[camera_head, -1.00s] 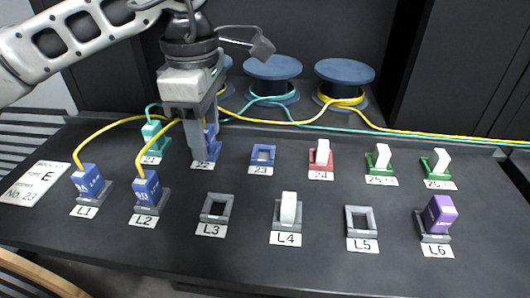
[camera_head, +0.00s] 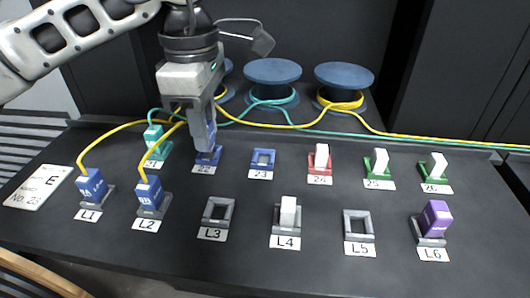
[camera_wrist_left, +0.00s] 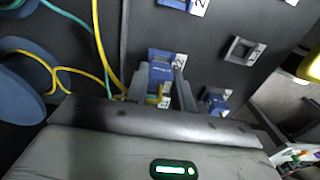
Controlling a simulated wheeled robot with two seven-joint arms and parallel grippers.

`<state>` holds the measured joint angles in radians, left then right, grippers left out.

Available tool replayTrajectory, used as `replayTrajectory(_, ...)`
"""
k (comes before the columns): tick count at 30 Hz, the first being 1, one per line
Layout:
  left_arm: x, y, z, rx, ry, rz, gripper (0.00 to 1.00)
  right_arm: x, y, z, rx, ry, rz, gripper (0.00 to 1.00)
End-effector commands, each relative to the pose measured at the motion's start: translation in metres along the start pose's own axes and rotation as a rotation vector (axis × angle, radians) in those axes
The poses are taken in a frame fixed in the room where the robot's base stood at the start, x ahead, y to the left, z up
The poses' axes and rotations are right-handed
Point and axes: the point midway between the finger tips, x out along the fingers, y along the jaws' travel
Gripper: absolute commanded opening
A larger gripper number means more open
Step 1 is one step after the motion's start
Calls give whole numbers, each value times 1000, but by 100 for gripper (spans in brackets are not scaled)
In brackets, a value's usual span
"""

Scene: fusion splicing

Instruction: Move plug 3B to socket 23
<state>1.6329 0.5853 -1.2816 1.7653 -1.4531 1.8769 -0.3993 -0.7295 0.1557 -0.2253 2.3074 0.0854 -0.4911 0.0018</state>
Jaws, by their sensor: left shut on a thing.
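My left gripper (camera_head: 209,143) is shut on a blue plug (camera_head: 212,131) directly above socket 22 (camera_head: 208,157). The plug's marking is not readable, so I cannot tell whether it is 3B. The fingers hide much of it, and whether its lower end is clear of the socket is hard to tell. The left wrist view shows the plug (camera_wrist_left: 161,73) between the fingers. Socket 23 (camera_head: 262,158) is an empty blue frame just right of socket 22; part of it shows at the top of the left wrist view (camera_wrist_left: 172,3). My right gripper is not in view.
Blue plugs with yellow cables stand in L1 (camera_head: 92,186) and L2 (camera_head: 150,194). A teal plug (camera_head: 156,141) stands left of socket 22. Socket 24 (camera_head: 320,160) holds a white piece. L3 (camera_head: 219,211) is empty. Cable spools (camera_head: 273,72) stand behind.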

Motion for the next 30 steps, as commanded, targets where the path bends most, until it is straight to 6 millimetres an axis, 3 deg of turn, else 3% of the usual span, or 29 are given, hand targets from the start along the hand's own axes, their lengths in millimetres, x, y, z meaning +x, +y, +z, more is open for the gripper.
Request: replayTrajectory(30, -42, 0, 0, 0, -1, 0, 0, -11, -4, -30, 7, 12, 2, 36)
